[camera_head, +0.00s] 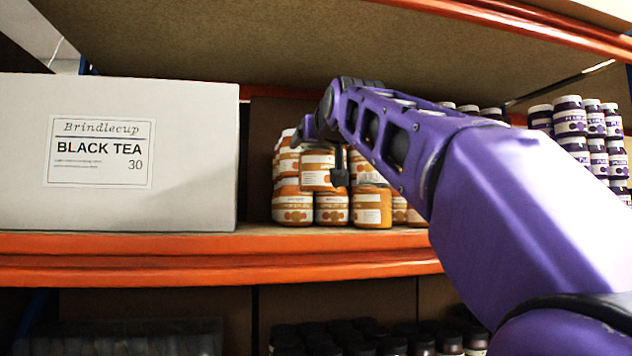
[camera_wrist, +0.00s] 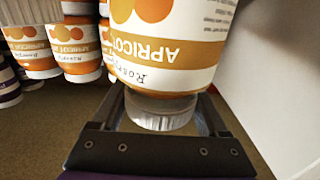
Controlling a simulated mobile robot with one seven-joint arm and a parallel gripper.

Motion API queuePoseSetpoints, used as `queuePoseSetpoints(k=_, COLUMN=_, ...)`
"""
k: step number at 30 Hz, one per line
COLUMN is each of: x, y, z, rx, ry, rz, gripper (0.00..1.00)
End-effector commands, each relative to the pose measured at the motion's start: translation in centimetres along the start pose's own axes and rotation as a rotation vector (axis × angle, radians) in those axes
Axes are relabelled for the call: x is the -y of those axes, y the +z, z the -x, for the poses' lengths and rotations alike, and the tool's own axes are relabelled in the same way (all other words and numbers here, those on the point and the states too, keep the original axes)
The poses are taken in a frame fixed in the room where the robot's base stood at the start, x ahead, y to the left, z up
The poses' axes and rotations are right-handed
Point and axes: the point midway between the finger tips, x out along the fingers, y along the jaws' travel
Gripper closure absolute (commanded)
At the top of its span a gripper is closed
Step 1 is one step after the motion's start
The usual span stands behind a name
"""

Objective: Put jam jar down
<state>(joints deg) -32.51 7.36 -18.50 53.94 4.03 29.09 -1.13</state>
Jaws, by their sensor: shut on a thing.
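My gripper (camera_head: 323,152) is shut on a jam jar (camera_head: 317,170) with an orange-and-white label and holds it by its lid. In the wrist view the held jar (camera_wrist: 165,45) appears upside down and reads APRICOT. Its pale lid sits between the two fingers of my gripper (camera_wrist: 160,108). In the head view the held jar is upright at the front of a stack of similar apricot jars (camera_head: 292,206), just above the front row. I cannot tell whether it touches the jars below. My arm hides part of the stack.
A large white Black Tea box (camera_head: 195,160) stands left of the stack on the orange-edged shelf (camera_head: 200,250). Dark jars with purple labels (camera_head: 572,125) are stacked at the right. Another shelf deck (camera_head: 250,40) hangs overhead. Dark-lidded jars (camera_head: 420,343) stand below.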

Motion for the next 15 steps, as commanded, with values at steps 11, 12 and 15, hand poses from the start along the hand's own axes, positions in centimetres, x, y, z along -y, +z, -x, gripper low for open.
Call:
queuePoseSetpoints(k=11, x=0.0, y=2.5, z=0.1, rx=-0.006, ry=0.000, rz=-0.001, gripper=1.00)
queuePoseSetpoints(k=12, x=0.0, y=2.9, z=0.1, rx=-0.005, ry=-0.001, rz=-0.001, gripper=1.00)
queuePoseSetpoints(k=15, x=0.0, y=4.0, z=0.1, rx=-0.003, ry=-0.002, rz=0.001, gripper=1.00)
